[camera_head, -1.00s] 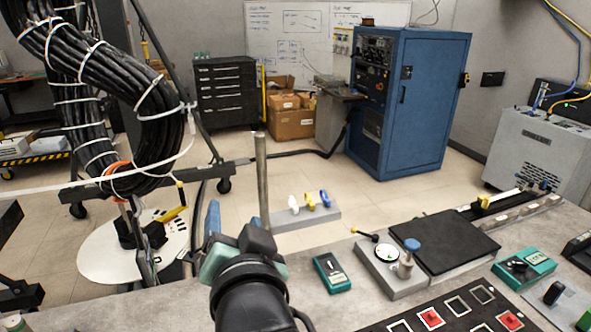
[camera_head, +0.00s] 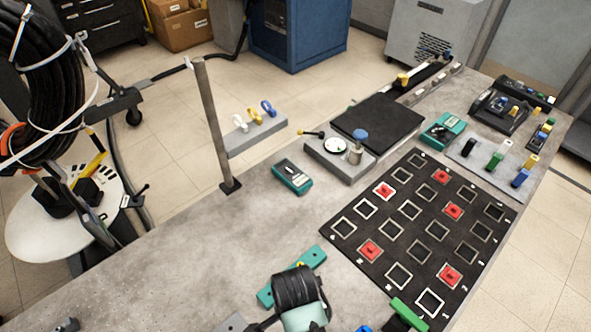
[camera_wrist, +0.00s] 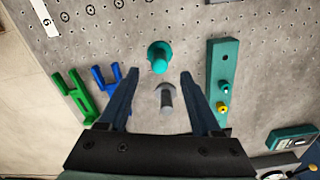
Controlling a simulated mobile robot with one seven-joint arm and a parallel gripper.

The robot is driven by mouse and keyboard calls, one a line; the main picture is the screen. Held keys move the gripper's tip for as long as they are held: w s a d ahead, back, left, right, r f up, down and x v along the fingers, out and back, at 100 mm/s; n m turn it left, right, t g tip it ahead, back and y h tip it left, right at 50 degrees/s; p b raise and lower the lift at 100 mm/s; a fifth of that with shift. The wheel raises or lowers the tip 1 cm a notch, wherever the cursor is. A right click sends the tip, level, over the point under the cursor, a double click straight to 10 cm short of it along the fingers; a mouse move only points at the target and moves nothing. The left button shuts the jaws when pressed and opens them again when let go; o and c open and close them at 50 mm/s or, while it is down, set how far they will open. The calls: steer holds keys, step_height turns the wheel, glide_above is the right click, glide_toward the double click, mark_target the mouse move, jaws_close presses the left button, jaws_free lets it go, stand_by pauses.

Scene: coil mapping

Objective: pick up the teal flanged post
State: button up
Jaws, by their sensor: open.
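The teal flanged post (camera_wrist: 160,58) stands on the perforated grey worktop in the wrist view, seen nearly end-on with its round flange at the base. My gripper (camera_wrist: 160,75) is open, with its two dark blue fingers apart. In the picture the post appears just ahead of and between the fingertips; nothing shows held. A grey post with a wider head (camera_wrist: 166,97) appears between the fingers, nearer the palm. I cannot make out the teal post in the head view, where my arm covers part of the front.
A teal bar (camera_wrist: 222,80) with small fittings lies right of the fingers. Blue (camera_wrist: 108,78) and green (camera_wrist: 75,95) forked pieces lie left. In the head view, an upright pole (camera_head: 212,125) and a black grid board (camera_head: 418,225) stand on the worktop.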

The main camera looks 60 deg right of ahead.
steer(key=shift+f+p, duration=0.4)
steer(key=shift+f, duration=2.45)
steer(key=shift+c, duration=0.2)
jaws_close()
